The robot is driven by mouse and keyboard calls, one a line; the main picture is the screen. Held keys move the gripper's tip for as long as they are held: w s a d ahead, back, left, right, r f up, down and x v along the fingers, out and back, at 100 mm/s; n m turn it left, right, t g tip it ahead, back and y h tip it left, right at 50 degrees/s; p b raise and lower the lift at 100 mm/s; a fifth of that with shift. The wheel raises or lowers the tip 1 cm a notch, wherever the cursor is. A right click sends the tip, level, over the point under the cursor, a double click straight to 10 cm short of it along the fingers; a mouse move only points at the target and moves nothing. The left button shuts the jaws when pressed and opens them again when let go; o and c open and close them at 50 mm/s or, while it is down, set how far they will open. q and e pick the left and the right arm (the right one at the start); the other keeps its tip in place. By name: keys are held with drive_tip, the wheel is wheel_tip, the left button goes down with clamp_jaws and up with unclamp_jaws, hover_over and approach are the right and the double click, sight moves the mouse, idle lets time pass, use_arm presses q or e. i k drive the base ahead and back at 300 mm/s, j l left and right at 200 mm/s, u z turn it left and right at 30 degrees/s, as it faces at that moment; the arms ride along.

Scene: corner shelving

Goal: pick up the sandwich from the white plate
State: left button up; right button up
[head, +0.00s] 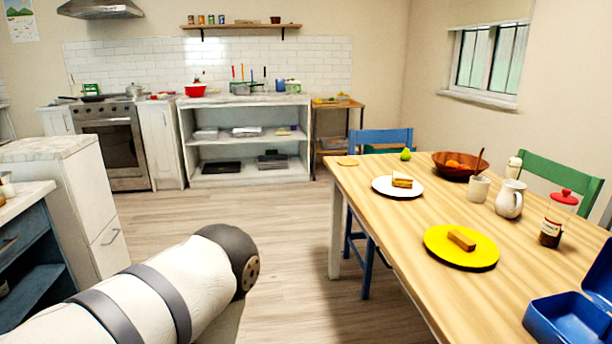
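The sandwich (402,180) lies on the white plate (382,189), near the far left part of the wooden table (408,226). It looks like a cut wedge with a pale filling. In the head view, part of my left arm comes in from the lower left and ends in a dark rounded joint over the floor, left of the table and well short of the plate. My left gripper is not in view, and neither is my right gripper. Nothing touches the sandwich.
A yellow plate (438,247) with a brown bar (461,239) sits nearer. A blue chair (381,138) is behind the table. Floor left is clear.

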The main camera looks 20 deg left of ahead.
sight(399, 181)
drive_tip(key=u, duration=0.2)
drive_tip(key=i+j+z, duration=0.5)
drive_tip(key=j, duration=0.2)
drive_tip(key=i+j+z, duration=0.45)
drive_tip(key=j, duration=0.4)
drive_tip(key=i+j+z, duration=0.15)
drive_tip(key=j+z, duration=0.35)
drive_tip(key=j, duration=0.45)
drive_tip(key=j+z, duration=0.45)
drive_tip(key=j, duration=0.55)
drive_tip(key=j+z, duration=0.5)
drive_tip(key=j, duration=0.55)
drive_tip(key=k, duration=0.1)
